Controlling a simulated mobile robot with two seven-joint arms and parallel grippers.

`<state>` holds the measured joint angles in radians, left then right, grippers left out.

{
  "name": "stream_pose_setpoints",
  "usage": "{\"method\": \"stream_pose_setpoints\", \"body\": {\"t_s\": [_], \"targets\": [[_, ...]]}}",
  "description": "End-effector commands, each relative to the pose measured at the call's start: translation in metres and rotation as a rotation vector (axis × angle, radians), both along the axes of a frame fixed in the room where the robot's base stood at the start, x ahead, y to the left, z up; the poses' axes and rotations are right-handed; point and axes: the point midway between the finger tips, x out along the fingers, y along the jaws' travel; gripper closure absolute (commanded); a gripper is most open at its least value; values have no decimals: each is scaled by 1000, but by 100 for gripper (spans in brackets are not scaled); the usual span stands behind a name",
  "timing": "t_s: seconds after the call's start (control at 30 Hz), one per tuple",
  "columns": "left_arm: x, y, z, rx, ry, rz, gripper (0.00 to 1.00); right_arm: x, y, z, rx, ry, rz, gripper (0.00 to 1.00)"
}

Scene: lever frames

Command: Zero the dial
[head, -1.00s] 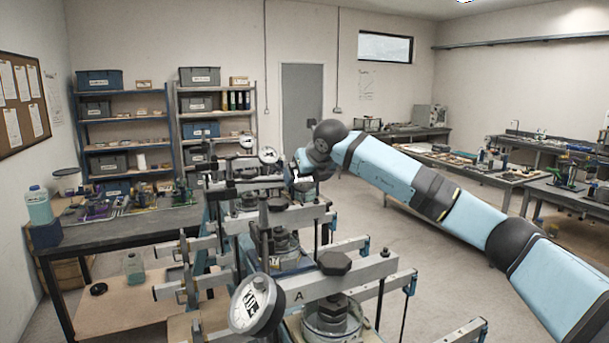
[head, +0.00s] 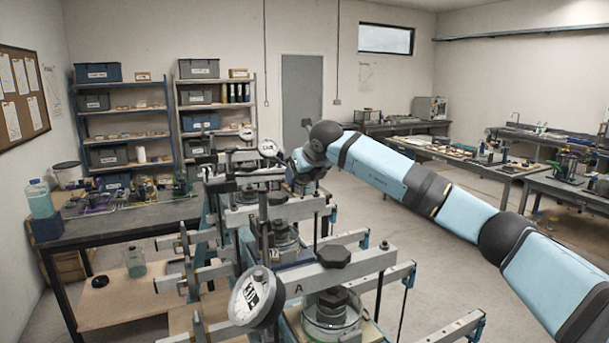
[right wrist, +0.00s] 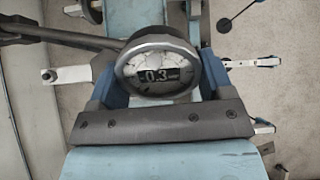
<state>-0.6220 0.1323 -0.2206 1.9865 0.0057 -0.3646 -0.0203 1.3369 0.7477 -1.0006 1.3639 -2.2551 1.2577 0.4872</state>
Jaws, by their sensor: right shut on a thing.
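A round dial with a grey rim (right wrist: 158,72) fills the middle of the right wrist view. My left gripper is out of view.
A nearer lever frame marked A (head: 320,285) carries a large tilted dial (head: 252,297). Its beams and hanging rods stick out on both sides. A workbench (head: 130,218) with small items and bottles stands on the left. Floor to the right is clear beneath my arm.

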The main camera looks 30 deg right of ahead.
Motion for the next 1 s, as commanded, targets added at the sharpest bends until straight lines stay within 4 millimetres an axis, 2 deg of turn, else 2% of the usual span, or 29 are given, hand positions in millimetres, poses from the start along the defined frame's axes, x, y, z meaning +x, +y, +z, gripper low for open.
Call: {"method": "stream_pose_setpoints", "body": {"t_s": [0.03,0.2,0.4,0.67,0.7,0.8,1.0], "targets": [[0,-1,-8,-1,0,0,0,0,-1,-3,-31,1,30,50],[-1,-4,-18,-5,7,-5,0,0,-2,-2,-169,9,162,50],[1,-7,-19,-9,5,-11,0,0,-2,0,-255,13,246,50],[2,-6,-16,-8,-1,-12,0,0,-2,1,-259,14,250,50],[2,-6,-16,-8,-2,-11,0,0,-2,1,-259,14,250,24],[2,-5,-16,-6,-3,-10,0,0,-2,1,-259,14,250,1],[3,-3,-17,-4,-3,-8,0,0,-2,1,-258,14,249,0]]}}
